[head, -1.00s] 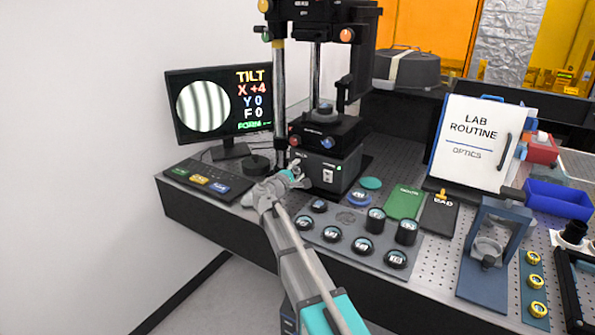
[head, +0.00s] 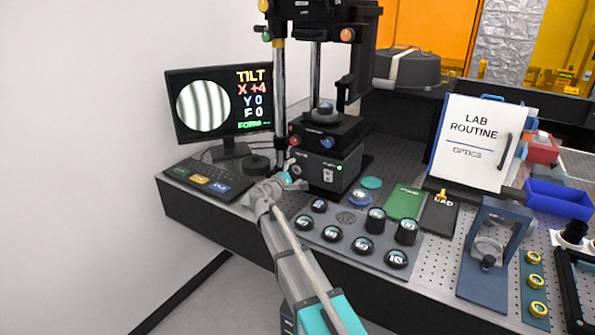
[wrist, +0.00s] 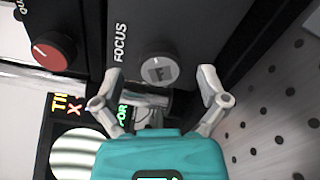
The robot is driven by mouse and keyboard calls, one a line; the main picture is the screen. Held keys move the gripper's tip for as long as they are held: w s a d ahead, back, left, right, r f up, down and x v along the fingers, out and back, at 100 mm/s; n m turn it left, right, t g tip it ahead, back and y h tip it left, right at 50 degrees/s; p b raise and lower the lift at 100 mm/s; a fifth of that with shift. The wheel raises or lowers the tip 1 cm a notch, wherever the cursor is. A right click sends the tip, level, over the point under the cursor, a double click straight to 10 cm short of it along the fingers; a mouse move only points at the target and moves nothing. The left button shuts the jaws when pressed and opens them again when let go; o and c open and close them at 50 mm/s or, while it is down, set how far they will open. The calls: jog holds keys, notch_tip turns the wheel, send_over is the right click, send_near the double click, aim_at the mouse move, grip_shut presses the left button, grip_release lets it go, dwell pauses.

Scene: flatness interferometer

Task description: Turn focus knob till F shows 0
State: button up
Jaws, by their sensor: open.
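The monitor (head: 218,103) in the head view shows striped fringes and reads TILT, X +4, Y 0, F 0. The focus knob (wrist: 159,70) is a grey round knob marked F, beside the word FOCUS on a dark panel in the wrist view. My gripper (wrist: 158,86) is open, with one finger on either side of the knob and the knob a little beyond the fingertips; I see no clear contact. In the head view my gripper (head: 289,176) is at the front of the interferometer's base (head: 328,165), and I cannot make out the focus knob there.
A red knob (wrist: 53,51) sits left of the focus knob in the wrist view. In the head view, a keypad (head: 208,180) lies to the left and a tray of round optics (head: 338,237) lies to the right of my arm. Perforated bench surface (head: 440,262) is bare farther right.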

jog(key=v, duration=1)
jog(key=shift+s+a, duration=0.1)
dwell(1.6)
